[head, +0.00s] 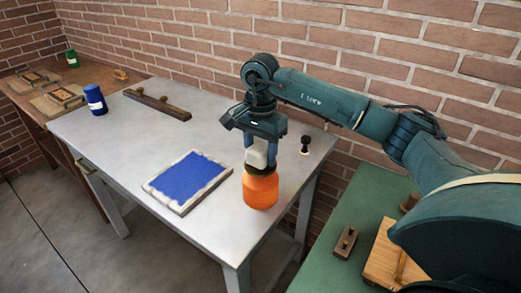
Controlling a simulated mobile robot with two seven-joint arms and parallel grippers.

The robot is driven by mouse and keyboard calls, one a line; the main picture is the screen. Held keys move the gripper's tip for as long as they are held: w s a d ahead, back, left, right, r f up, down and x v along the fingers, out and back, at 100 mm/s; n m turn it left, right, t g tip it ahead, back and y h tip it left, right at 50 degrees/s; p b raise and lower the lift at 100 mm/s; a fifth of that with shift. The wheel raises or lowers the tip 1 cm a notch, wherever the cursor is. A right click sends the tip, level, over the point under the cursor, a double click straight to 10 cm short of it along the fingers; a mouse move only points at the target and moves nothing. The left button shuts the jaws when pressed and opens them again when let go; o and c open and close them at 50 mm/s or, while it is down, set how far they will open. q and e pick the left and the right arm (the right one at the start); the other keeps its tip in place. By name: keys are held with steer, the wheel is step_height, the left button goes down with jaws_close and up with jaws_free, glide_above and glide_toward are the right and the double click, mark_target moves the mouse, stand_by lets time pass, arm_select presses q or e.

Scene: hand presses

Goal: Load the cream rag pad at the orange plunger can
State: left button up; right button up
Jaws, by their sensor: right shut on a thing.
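The orange plunger can (261,190) stands near the front right edge of the grey table (150,150), with a dark top. My right gripper (259,152) points down over it, shut on the cream rag pad (258,158). The pad is right at the can's dark top; I cannot tell whether it touches. The gripper's fingers hide part of the pad. My left gripper is not in view.
A blue panel in a pale frame (148,186) lies left of the can. A small black knobbed piece (305,144) stands to its right. A blue can (96,100) and a dark wooden rack (157,112) are farther back. A green table (332,205) is at right.

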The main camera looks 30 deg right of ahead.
mark_target(260, 147)
steer(key=shift+f+b, duration=0.45)
steer(key=shift+f, duration=0.15)
stand_by(1.2)
steer(key=shift+r, duration=0.1)
steer(key=shift+r+p, duration=2.4)
steer(key=shift+r, duration=1.1)
